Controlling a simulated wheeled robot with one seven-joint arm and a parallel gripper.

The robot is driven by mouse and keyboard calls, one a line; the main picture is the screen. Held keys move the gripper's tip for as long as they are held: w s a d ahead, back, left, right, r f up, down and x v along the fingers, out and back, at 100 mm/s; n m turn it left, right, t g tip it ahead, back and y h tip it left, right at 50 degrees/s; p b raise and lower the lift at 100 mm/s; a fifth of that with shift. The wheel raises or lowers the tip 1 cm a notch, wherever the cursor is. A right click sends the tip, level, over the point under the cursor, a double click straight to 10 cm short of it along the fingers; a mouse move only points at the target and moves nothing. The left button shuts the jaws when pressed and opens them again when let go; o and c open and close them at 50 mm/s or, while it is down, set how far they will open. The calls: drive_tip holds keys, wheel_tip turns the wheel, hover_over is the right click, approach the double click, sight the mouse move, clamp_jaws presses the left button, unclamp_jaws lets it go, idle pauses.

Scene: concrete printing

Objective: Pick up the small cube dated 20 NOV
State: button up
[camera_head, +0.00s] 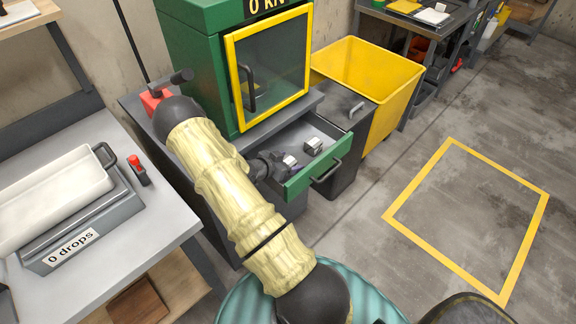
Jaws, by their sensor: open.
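An open drawer with a green front (318,170) sticks out below the yellow-framed window of the green machine. A small grey block (313,146) lies in it, towards the back right. A second small pale block (289,160) shows right beside my gripper (280,163). I cannot read a date on either block, so I cannot tell which is the cube dated 20 NOV. My gripper is open at the left part of the drawer, close to the second block. Its fingers are dark and small here, and whether they touch the block is unclear. My arm hides the drawer's left side.
The green machine (195,50) stands behind the drawer. A yellow bin (375,75) is to its right. A bench at left holds a white tray (50,195) on a scale reading "0 drops" and a red-topped item (137,168). The floor at right, with a yellow square outline (405,195), is clear.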

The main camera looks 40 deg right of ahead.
sight(288, 161)
drive_tip(key=c, duration=1.3)
drive_tip(key=shift+o, duration=0.2)
drive_tip(key=shift+r, duration=0.1)
wheel_tip(288, 161, up, 10)
drive_tip(key=shift+f, duration=0.1)
